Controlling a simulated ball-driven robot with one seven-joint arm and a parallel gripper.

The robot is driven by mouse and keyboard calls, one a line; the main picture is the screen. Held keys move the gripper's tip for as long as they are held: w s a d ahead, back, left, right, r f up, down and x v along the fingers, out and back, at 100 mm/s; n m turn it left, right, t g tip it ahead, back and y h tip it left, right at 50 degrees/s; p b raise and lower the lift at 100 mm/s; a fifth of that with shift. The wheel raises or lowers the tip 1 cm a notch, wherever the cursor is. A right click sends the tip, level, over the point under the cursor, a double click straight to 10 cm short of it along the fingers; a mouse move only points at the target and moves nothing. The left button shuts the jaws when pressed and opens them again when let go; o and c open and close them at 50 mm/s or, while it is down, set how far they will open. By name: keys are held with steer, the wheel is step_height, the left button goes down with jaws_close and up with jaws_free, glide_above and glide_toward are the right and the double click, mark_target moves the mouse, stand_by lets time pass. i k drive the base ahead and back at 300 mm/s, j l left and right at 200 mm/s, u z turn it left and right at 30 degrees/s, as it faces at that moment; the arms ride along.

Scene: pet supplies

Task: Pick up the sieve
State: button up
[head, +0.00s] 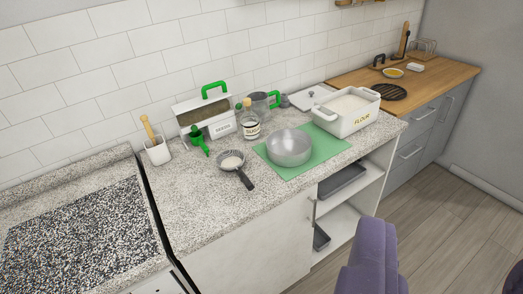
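The sieve (232,161) lies on the speckled counter (200,222), left of a green mat. It is small and round with a pale inside and a dark rim. Its dark handle points toward the counter's front edge, down and to the right. Nothing covers it. The fingers of my gripper are not in view. A purple part of my own body shows at the bottom right, well apart from the sieve.
A metal bowl (289,150) sits on the green mat (316,160). A speckled dark panel (80,235) is left. Counter in front of the sieve is clear.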

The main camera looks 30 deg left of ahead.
mark_target(232, 160)
steer(key=i+l+u, duration=0.15)
steer(key=i, duration=0.4)
steer(key=i+l+u, duration=0.1)
steer(key=i, duration=0.45)
steer(key=l, duration=0.1)
